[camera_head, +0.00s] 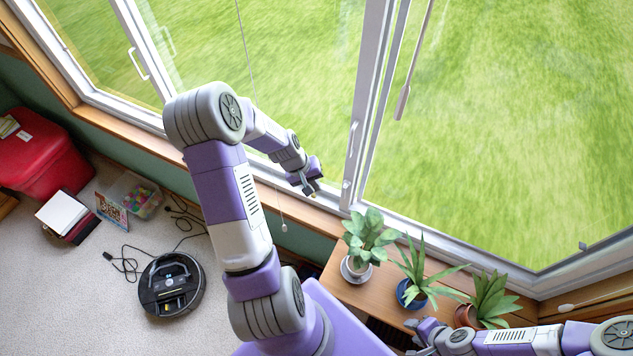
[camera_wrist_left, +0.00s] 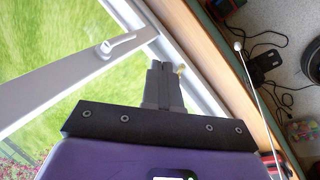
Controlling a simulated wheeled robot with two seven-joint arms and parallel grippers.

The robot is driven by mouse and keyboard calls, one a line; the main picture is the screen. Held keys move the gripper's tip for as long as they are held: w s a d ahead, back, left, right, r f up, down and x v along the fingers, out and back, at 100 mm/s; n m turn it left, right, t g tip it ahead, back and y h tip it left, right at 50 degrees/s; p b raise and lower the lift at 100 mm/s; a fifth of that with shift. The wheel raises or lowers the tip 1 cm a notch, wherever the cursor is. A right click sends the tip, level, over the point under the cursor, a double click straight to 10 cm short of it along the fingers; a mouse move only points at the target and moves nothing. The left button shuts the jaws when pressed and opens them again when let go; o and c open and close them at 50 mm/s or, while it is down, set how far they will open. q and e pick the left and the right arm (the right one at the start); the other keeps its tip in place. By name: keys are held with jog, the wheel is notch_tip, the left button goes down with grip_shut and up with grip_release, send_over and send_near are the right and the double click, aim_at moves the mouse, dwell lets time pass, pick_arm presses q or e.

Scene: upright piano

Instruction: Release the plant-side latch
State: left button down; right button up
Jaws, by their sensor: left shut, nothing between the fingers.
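A white window handle (camera_head: 352,138) sits on the frame post above the plants. A small white latch piece (camera_head: 346,184) shows lower on that post. Another white handle (camera_head: 138,63) is on the far-left window. My left gripper (camera_head: 311,189) is shut and empty, just left of the post near the sill. In the left wrist view, my shut fingers (camera_wrist_left: 164,68) point toward the frame's lower corner, beside a white handle (camera_wrist_left: 120,44). A small yellowish piece (camera_wrist_left: 181,69) shows by the fingertips; contact is unclear. My right gripper (camera_head: 418,328) is low, by the plants, its jaws unclear.
Potted plants (camera_head: 368,240) stand on a wooden bench (camera_head: 335,287) under the window. A pull cord (camera_head: 282,226) hangs by the sill.

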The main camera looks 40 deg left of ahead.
aim_at(344, 192)
pick_arm(q)
jog(key=w+d+f, duration=0.4)
jog(key=w+f, duration=0.1)
jog(key=f, duration=0.1)
jog(key=shift+b, duration=0.4)
